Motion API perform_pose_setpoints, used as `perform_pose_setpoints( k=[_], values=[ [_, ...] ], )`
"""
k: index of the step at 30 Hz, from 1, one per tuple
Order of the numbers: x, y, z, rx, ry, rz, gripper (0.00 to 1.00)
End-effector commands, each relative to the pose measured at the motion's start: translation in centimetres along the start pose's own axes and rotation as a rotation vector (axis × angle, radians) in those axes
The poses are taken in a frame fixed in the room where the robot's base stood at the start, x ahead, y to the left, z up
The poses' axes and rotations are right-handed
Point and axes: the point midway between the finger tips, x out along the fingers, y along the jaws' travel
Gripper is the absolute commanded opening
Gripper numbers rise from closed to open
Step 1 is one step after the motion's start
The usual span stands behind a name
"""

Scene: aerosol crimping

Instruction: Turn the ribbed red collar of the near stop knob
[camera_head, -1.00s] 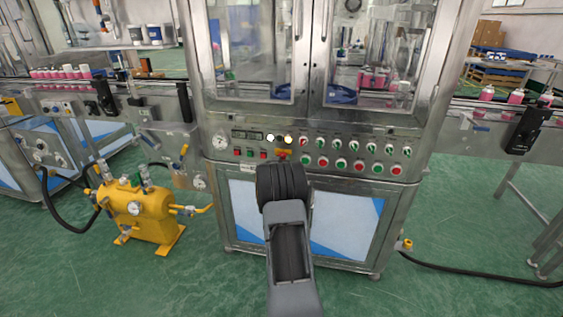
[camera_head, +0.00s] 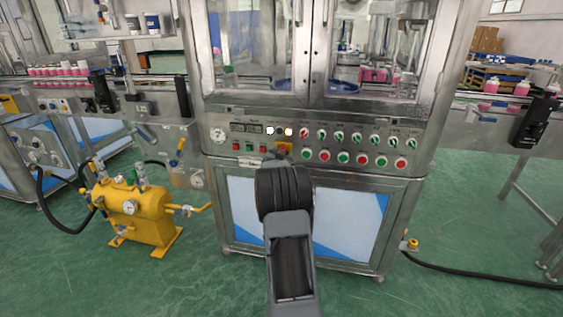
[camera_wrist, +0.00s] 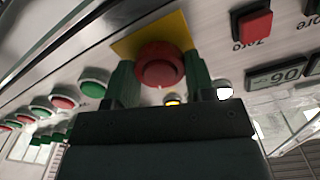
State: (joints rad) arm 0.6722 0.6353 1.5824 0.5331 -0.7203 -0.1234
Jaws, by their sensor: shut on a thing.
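The red stop knob (camera_wrist: 160,62) sits on a square yellow plate (camera_wrist: 178,28) on the steel panel. Its ribs are too blurred to make out. My gripper (camera_wrist: 160,80) has one green finger on each side of the knob's collar in the wrist view, shut on it. In the head view, my gripper (camera_head: 277,154) reaches up to the panel, and the dark arm links hide most of the knob; part of the yellow plate (camera_head: 286,147) shows beside it.
Close to the knob are a red square button (camera_wrist: 252,24), a display (camera_wrist: 276,74) and lit lamps (camera_wrist: 223,90). Rows of green and red buttons (camera_head: 343,157) run to the right in the head view. A yellow tank (camera_head: 135,212) stands on the floor at left.

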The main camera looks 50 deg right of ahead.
Motion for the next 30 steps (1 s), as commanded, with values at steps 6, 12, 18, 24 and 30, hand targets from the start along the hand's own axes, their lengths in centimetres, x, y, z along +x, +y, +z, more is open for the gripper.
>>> perform_pose_setpoints(
  k=[6,12,18,24,30],
  values=[
    [0.04,0.15,0.10,0.113,0.003,0.002,0.26],
    [0.05,0.13,0.01,0.171,0.002,0.001,0.26],
    [0.05,0.11,-0.08,0.190,0.002,0.002,0.26],
    [0.05,0.11,-0.13,0.192,0.002,0.002,0.26],
    [0.05,0.10,-0.13,0.191,0.002,0.002,0.56]
  ],
)
